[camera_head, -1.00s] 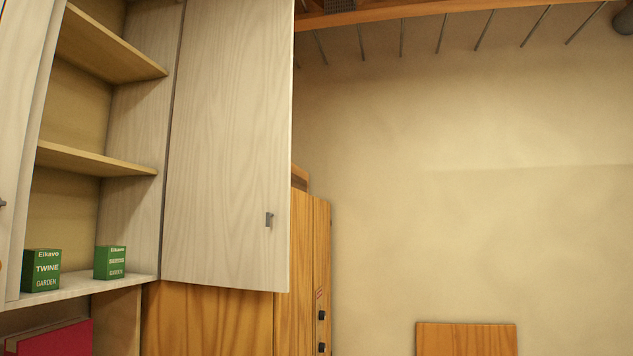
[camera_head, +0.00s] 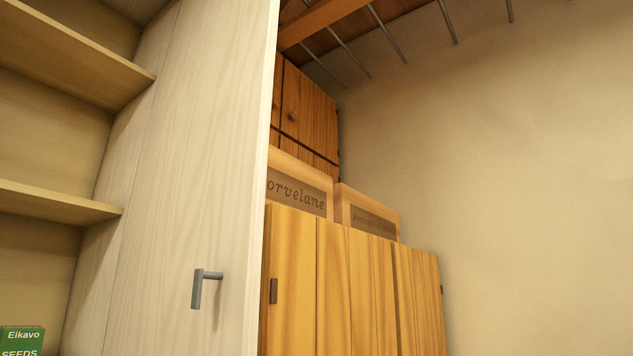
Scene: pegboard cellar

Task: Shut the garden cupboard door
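The garden cupboard door (camera_head: 175,170) is a pale wood panel standing open at the right of the shelves, its inner or outer face turned toward me. It carries a grey L-shaped handle (camera_head: 197,289) low on its face. The cupboard's open inside shows at the left, with a wooden shelf (camera_head: 40,203) and another above it. A green Eikavo seeds box (camera_head: 22,340) stands at the bottom left, cut off by the frame edge. The door's hinge line and lower edge are not clear here. My gripper is not in view.
Beyond the door's right edge stands an orange wooden cupboard (camera_head: 345,285) with crates (camera_head: 370,216) on top and more wooden doors (camera_head: 305,108) behind. A beam (camera_head: 340,20) with metal rods runs overhead. The plain wall (camera_head: 540,180) at the right is bare.

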